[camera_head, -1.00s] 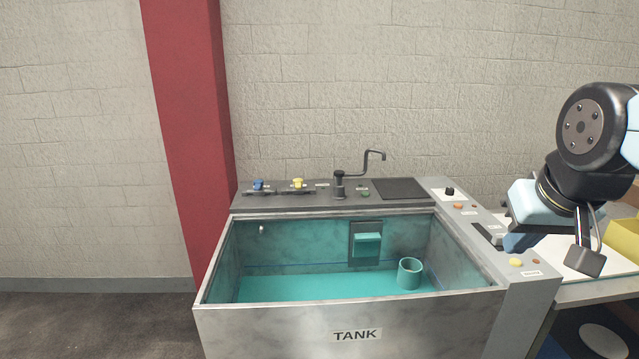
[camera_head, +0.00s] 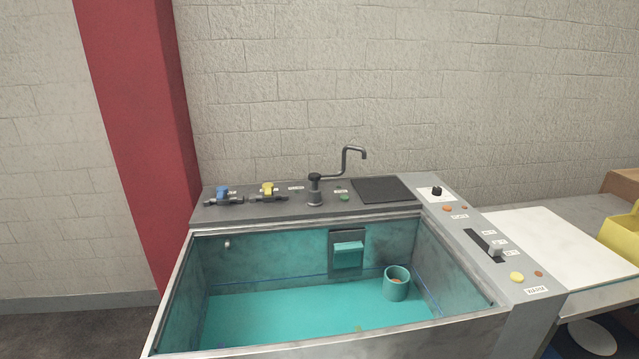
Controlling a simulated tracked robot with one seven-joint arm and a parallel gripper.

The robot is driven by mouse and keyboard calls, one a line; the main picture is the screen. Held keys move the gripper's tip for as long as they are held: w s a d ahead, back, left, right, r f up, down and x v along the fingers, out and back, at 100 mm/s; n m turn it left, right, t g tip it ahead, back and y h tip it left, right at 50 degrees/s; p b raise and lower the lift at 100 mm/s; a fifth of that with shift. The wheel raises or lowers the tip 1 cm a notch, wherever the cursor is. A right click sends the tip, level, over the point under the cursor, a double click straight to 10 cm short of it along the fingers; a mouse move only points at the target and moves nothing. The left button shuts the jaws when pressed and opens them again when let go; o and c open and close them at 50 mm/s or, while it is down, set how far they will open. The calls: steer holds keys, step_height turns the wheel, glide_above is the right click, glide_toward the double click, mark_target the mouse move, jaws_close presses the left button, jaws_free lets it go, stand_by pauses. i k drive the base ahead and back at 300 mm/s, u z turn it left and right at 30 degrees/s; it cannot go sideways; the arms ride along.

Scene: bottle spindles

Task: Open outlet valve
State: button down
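Two small valves sit on the dark back ledge of the tank (camera_head: 160,318), left of the faucet. One has a blue handle (camera_head: 222,192) and the other, to its right, has a yellow handle (camera_head: 268,188). Both are mounted on dark pipe pieces. Small labels beside them are too small to read, so I cannot tell which is the outlet valve. My gripper is out of view, and nothing covers the valves.
A dark faucet (camera_head: 316,188) stands right of the valves. A teal cup (camera_head: 396,286) stands inside the tank. A control panel (camera_head: 462,228) with knob, slider and buttons runs along the right side. A white board (camera_head: 555,250) and yellow bin (camera_head: 622,235) are farther right.

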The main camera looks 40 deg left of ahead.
mark_target(268, 189)
steer(key=z, duration=0.05)
steer(key=k, duration=1.3)
steer(key=u, duration=1.5)
steer(key=i, duration=1.65)
steer(key=u, duration=0.05)
